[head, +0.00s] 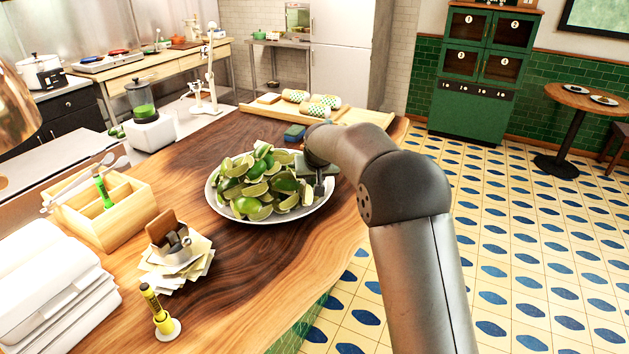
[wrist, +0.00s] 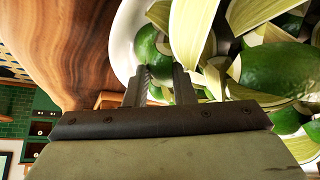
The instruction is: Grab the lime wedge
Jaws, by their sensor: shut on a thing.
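Lime wedges (head: 260,188) and rounder lime pieces are heaped on a round white plate (head: 228,211) on the wooden counter. My gripper (head: 319,188) is at the plate's right edge, reaching down beside the heap. In the wrist view, its two dark fingers (wrist: 162,75) are shut on a green-skinned lime wedge (wrist: 148,46) near the plate's rim (wrist: 123,38). The fingers hide part of the wedge. I cannot tell whether it still touches the plate. More wedges (wrist: 195,28) and a large lime piece (wrist: 275,68) lie close on the right in the wrist view.
Left of the plate stand a wooden caddy (head: 128,218), a napkin stack (head: 160,272) and a yellow bottle (head: 157,308). A blue sponge (head: 294,133) and a tray with rolls (head: 297,98) lie behind. The counter's front right is clear.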

